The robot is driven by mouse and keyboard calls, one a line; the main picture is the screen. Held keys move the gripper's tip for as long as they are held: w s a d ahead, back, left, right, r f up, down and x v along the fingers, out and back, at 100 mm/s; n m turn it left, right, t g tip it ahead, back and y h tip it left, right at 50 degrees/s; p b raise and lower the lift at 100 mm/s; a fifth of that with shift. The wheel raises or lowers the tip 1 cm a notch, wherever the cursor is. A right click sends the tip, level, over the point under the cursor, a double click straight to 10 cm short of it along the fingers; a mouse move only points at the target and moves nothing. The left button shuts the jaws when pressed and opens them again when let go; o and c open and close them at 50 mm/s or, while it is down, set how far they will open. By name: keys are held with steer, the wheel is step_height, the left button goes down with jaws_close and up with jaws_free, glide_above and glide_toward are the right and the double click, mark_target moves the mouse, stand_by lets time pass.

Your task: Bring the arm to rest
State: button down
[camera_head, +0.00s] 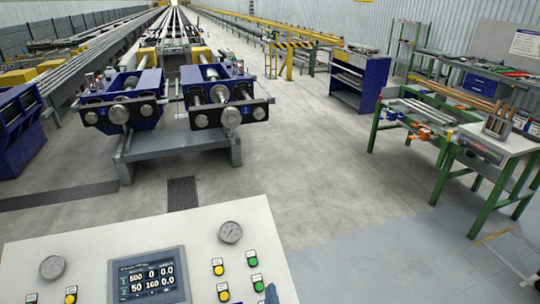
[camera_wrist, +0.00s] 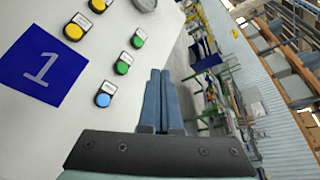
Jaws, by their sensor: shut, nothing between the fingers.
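My gripper (camera_wrist: 160,73) shows in the wrist view with its two blue-grey fingers together and nothing between them. The fingers extend past the right edge of a white control panel (camera_wrist: 60,125), beside its buttons. I cannot tell how far above the panel they are. In the head view a small blue tip, which looks like my gripper (camera_head: 271,291), shows at the bottom right of the panel (camera_head: 110,245). The rest of my arm is out of view there.
The panel carries a display (camera_head: 150,277), gauges (camera_head: 230,232) and yellow, green and blue buttons. Blue roller machines (camera_head: 220,95) stand behind it on the left. A green-legged workbench (camera_head: 490,150) and a blue cabinet (camera_head: 360,85) stand at right. The grey floor (camera_head: 330,170) between is clear.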

steer(key=w+a+r+n+t+b, duration=0.15)
steer(key=r+n, duration=0.25)
steer(key=r, duration=0.6)
steer(key=w+r+n+t, duration=0.2)
steer(key=w+r+n, duration=0.15)
steer(key=r, duration=0.65)
steer(key=s+r+n+t, duration=0.35)
steer(key=r+n, duration=0.55)
steer(key=r, duration=1)
steer(key=s+d+r+n+t+h+b, duration=0.1)
steer(key=s+r+n+t, duration=0.4)
steer(key=s+r, duration=1.2)
step_height(320, 180, up, 3)
steer(key=n+b, duration=0.1)
steer(key=n, duration=0.3)
steer(key=shift+d, duration=0.2)
steer(key=shift+f, duration=0.1)
